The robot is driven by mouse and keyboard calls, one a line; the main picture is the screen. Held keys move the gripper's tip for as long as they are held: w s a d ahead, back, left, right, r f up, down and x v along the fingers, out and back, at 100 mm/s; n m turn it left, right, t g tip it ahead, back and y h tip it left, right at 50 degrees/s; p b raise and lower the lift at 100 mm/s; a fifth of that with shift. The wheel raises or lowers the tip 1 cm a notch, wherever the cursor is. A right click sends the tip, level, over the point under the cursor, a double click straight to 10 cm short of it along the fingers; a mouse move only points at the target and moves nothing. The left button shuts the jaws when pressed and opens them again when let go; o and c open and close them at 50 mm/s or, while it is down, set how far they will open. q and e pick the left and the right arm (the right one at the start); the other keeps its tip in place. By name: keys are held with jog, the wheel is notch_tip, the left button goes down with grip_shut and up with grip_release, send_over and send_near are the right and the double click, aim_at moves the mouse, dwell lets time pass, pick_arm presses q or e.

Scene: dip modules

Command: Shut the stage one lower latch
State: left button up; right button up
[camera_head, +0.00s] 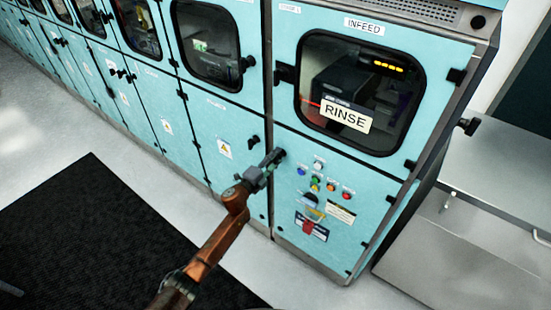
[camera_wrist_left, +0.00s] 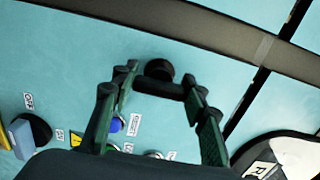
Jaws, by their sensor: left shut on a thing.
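The stage one lower latch (camera_head: 281,152) is a small black handle at the upper left of the turquoise lower panel, under the INFEED window. My left gripper (camera_head: 271,160) reaches it from the front left and is shut on it, covering part of the handle. In the left wrist view the black round latch knob (camera_wrist_left: 160,70) shows between the fingertips of the left gripper (camera_wrist_left: 161,91). The exact angle of the handle is hard to tell. The lower panel (camera_head: 330,245) looks flush with its frame. My right gripper is not in view.
Coloured buttons (camera_head: 317,184) and a red-handled switch (camera_head: 312,228) sit right of the latch. Another black latch (camera_head: 254,140) is on the neighbouring panel to the left. The RINSE window (camera_head: 347,115) is above. A black mat (camera_head: 95,240) lies on open floor.

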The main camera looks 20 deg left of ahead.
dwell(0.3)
pick_arm(q)
jog(key=o, duration=1.2)
jog(key=shift+c, duration=0.2)
jog(key=v, duration=1.2)
